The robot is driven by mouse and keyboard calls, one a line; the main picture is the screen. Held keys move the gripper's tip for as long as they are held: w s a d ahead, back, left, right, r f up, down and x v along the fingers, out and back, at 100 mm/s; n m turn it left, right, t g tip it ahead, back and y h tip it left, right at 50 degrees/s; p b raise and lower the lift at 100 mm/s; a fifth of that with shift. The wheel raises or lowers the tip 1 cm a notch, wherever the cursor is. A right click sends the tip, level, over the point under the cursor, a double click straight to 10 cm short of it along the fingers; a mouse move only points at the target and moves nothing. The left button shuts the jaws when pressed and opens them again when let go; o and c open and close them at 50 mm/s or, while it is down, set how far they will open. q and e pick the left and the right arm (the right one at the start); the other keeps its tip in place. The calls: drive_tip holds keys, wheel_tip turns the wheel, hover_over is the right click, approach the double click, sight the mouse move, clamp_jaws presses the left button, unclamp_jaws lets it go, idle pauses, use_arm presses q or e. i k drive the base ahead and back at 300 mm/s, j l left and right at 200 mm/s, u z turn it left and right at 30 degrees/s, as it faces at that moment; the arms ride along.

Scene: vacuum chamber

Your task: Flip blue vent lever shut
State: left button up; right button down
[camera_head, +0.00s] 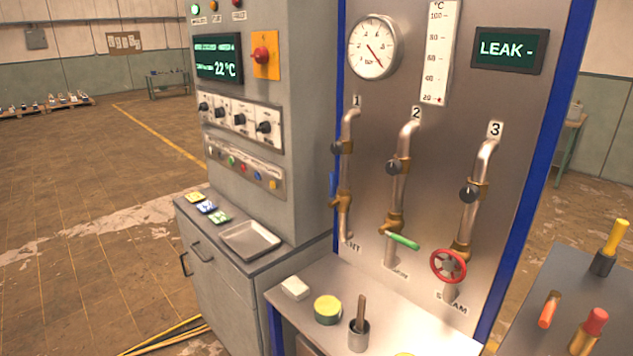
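The blue lever (333,184) shows at the left side of pipe 1 (345,175) on the steel panel. It stands roughly upright, just above the brass valve body (341,202), and is partly hidden by the pipe and seen nearly edge-on. The label under pipe 1 is partly covered and I cannot read it fully. Neither of my grippers is in view, and nothing touches the lever.
Pipe 2 has a green lever (403,241); pipe 3 has a red handwheel (448,266). A grey control cabinet (310,140) stands left of the panel. Below, a bench (400,325) holds a white block (295,288), a yellow-green round tin (328,309) and a cup (358,335).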

sight(332, 184)
drive_tip(key=i+j+u, duration=0.1)
drive_tip(key=j, duration=0.4)
drive_tip(key=i+j+u, duration=0.1)
drive_tip(key=i+j, duration=0.25)
drive_tip(key=j, duration=0.15)
drive_tip(key=i+j+u, duration=0.1)
drive_tip(key=i+j, duration=0.15)
drive_tip(key=j, duration=0.2)
drive_tip(key=i+j+u, duration=0.15)
drive_tip(key=i+j, duration=0.15)
drive_tip(key=j, duration=0.15)
drive_tip(key=i+j+u, duration=0.1)
drive_tip(key=i+j, duration=0.15)
drive_tip(key=j, duration=0.15)
